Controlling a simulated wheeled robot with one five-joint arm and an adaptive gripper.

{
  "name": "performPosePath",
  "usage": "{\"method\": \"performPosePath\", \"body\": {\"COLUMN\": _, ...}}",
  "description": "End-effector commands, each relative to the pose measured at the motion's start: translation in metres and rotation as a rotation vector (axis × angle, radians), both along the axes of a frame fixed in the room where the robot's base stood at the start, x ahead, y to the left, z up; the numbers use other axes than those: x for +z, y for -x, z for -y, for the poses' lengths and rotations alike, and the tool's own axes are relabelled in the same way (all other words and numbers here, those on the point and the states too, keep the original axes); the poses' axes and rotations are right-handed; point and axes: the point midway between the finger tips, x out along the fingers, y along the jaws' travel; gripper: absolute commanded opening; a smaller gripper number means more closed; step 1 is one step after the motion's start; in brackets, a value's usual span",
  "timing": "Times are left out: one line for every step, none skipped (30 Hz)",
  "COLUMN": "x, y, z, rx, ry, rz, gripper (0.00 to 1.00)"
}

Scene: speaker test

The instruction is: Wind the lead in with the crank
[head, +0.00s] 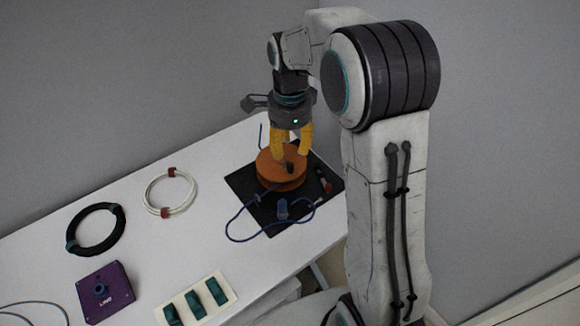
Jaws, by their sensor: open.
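An orange reel (270,165) stands on a black mat (243,187) at the table's far right end. A small dark knob, seemingly the crank's handle (290,168), stands up on the reel's top, towards its right side. A blue lead (231,222) runs from the reel in a loop over the mat's front edge and onto the white table. My gripper (292,154) points down over the reel with its yellow fingers apart. Its fingertips are close to the reel's top, behind the knob in this view. I cannot tell whether they touch it.
A blue post (282,209) and a small red part (326,184) are on the mat. On the white table (165,246) are a white cable coil (147,198), a black cable coil (73,228), a purple box (106,308) and a cream panel (231,290) with teal switches. The table's centre is clear.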

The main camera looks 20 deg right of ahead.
Motion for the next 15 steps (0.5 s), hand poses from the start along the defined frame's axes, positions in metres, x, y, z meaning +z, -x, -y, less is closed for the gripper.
{"method": "performPosePath", "body": {"x": 0.0011, "y": -0.0004, "z": 0.0000, "rx": -0.085, "ry": -0.002, "rz": 0.000, "gripper": 0.40}}
{"method": "performPosePath", "body": {"x": 0.0015, "y": -0.0003, "z": 0.0000, "rx": -0.141, "ry": -0.004, "rz": -0.001, "gripper": 0.40}}
{"method": "performPosePath", "body": {"x": 0.0013, "y": 0.0008, "z": 0.0000, "rx": -0.214, "ry": -0.005, "rz": -0.005, "gripper": 0.40}}
{"method": "performPosePath", "body": {"x": 0.0014, "y": 0.0014, "z": 0.0000, "rx": -0.268, "ry": -0.006, "rz": -0.008, "gripper": 0.40}}
{"method": "performPosePath", "body": {"x": 0.0012, "y": 0.0021, "z": 0.0000, "rx": -0.321, "ry": -0.006, "rz": -0.011, "gripper": 0.40}}
{"method": "performPosePath", "body": {"x": 0.0012, "y": 0.0030, "z": 0.0000, "rx": -0.389, "ry": -0.007, "rz": -0.014, "gripper": 0.40}}
{"method": "performPosePath", "body": {"x": 0.0012, "y": 0.0035, "z": 0.0000, "rx": -0.437, "ry": -0.008, "rz": -0.016, "gripper": 0.40}}
{"method": "performPosePath", "body": {"x": 0.0012, "y": 0.0040, "z": -0.0001, "rx": -0.484, "ry": -0.008, "rz": -0.018, "gripper": 0.40}}
{"method": "performPosePath", "body": {"x": 0.0011, "y": 0.0045, "z": 0.0000, "rx": -0.543, "ry": -0.009, "rz": -0.019, "gripper": 0.40}}
{"method": "performPosePath", "body": {"x": 0.0011, "y": 0.0049, "z": 0.0000, "rx": -0.584, "ry": -0.009, "rz": -0.021, "gripper": 0.40}}
{"method": "performPosePath", "body": {"x": 0.0011, "y": 0.0051, "z": -0.0001, "rx": -0.624, "ry": -0.009, "rz": -0.021, "gripper": 0.40}}
{"method": "performPosePath", "body": {"x": 0.0011, "y": 0.0055, "z": 0.0000, "rx": -0.672, "ry": -0.010, "rz": -0.024, "gripper": 0.40}}
{"method": "performPosePath", "body": {"x": 0.0011, "y": 0.0057, "z": 0.0000, "rx": -0.705, "ry": -0.010, "rz": -0.024, "gripper": 0.40}}
{"method": "performPosePath", "body": {"x": 0.0010, "y": 0.0058, "z": 0.0000, "rx": -0.735, "ry": -0.010, "rz": -0.024, "gripper": 0.40}}
{"method": "performPosePath", "body": {"x": 0.0010, "y": 0.0060, "z": 0.0000, "rx": -0.772, "ry": -0.010, "rz": -0.025, "gripper": 0.40}}
